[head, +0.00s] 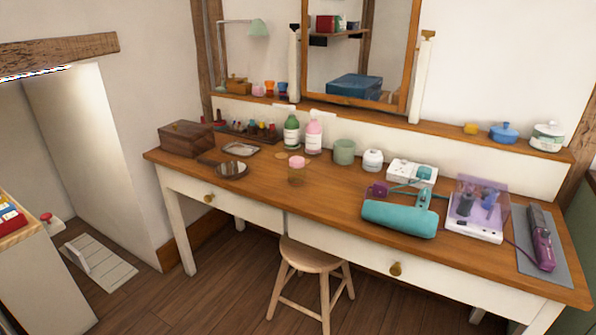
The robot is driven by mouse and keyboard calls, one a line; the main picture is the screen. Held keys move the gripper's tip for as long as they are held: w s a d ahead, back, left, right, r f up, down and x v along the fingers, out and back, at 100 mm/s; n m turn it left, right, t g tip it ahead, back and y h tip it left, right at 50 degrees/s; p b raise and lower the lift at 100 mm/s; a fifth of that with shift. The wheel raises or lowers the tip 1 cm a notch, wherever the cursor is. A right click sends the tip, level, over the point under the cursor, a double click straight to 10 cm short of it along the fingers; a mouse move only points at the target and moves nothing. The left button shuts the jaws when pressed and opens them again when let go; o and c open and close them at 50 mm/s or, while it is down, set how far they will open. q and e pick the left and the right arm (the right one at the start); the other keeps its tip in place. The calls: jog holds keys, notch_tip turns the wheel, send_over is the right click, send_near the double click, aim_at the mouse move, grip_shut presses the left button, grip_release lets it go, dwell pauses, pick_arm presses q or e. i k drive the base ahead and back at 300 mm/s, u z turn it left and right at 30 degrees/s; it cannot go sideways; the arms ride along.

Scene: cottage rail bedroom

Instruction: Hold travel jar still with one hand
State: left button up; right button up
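The travel jar is most likely the small clear jar with a pink lid (297,170). Neither of my grippers shows in the head view, and nothing is touching the jar.
A hand mirror (232,170) lies left of the jar. Green (291,132) and pink (314,136) bottles stand behind it. A wooden stool (316,253) stands at the table's front.

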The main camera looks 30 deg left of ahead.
aim_at(297, 176)
jog(key=u, duration=2.4)
jog(key=i, duration=1.65)
jog(key=z, duration=0.95)
